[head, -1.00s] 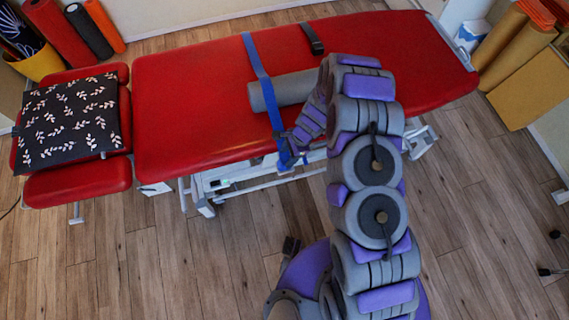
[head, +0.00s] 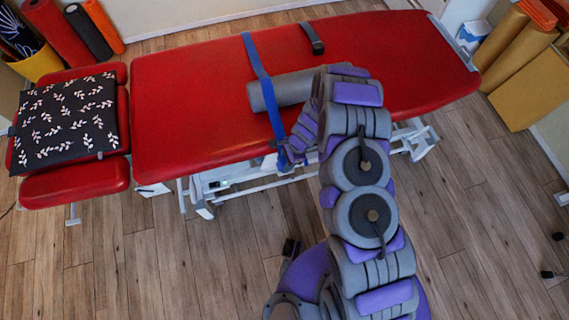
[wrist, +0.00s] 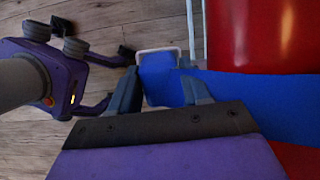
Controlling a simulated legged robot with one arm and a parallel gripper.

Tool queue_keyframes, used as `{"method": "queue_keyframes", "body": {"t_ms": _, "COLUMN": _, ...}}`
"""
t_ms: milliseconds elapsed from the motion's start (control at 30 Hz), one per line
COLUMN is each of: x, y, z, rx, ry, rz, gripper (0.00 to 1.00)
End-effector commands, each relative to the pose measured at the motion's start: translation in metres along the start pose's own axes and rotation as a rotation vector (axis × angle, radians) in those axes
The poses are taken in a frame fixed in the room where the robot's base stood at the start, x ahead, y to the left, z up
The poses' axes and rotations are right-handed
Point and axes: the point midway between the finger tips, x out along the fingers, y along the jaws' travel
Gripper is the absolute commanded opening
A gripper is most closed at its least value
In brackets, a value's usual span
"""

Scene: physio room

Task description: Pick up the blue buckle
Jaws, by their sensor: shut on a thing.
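The blue buckle (wrist: 160,77) shows in the wrist view as a blue piece with a pale rim, at the end of a wide blue strap (wrist: 262,96). My gripper (wrist: 160,92) is shut on it, one dark finger on each side. In the head view the strap (head: 262,80) runs across the red treatment table (head: 190,100) and over its near edge. My gripper (head: 284,158) is at the strap's lower end there, just off that edge. The buckle is too small to make out clearly in the head view.
A grey roll (head: 290,90) lies on the table under the strap, partly behind my arm. A dark strap (head: 312,38) lies at the far edge. A patterned black cushion (head: 66,120) is on the left section. Wooden floor (head: 110,260) in front is mostly clear.

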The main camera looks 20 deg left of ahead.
Motion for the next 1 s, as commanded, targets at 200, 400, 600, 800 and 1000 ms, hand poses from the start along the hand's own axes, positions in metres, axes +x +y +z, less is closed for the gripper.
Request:
{"method": "queue_keyframes", "body": {"t_ms": 200, "x": 0.000, "y": 0.000, "z": 0.000, "rx": 0.000, "ry": 0.000, "rz": 0.000, "gripper": 0.09}}
{"method": "queue_keyframes", "body": {"t_ms": 400, "x": -0.005, "y": 0.000, "z": 0.002, "rx": 0.000, "ry": 0.000, "rz": -0.001, "gripper": 0.09}}
{"method": "queue_keyframes", "body": {"t_ms": 600, "x": -0.024, "y": -0.001, "z": 0.010, "rx": 0.000, "ry": -0.001, "rz": -0.002, "gripper": 0.09}}
{"method": "queue_keyframes", "body": {"t_ms": 800, "x": -0.035, "y": 0.016, "z": 0.015, "rx": 0.003, "ry": -0.001, "rz": 0.000, "gripper": 0.09}}
{"method": "queue_keyframes", "body": {"t_ms": 1000, "x": -0.038, "y": 0.058, "z": 0.022, "rx": 0.004, "ry": -0.008, "rz": 0.003, "gripper": 0.09}}
